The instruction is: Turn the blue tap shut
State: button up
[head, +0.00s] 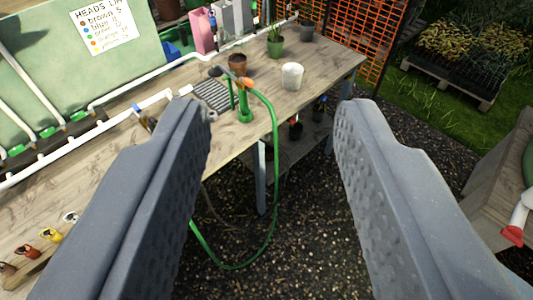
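My gripper (274,112) is open, with its two grey fingers wide apart and nothing between them. A small blue piece (136,108) shows by the white pipe on the wooden bench, just left of the left fingertip. It may be the blue tap's handle, but it is too small to tell, and the left finger hides what lies beside it. The white pipe (128,92) runs along the bench. A sign (102,25) on the green panel lists colours, blue among them.
The wooden bench (325,72) bears a green stand (245,105) with a hose (276,150), a brown pot (237,64) and a white pot (292,76). Small coloured fittings (50,236) sit at lower left. Dark gravel (310,240) is open between my fingers. Another bench (500,170) stands right.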

aim_at(135, 108)
jog(key=u, duration=0.05)
jog(key=i, duration=1)
jog(key=z, duration=0.05)
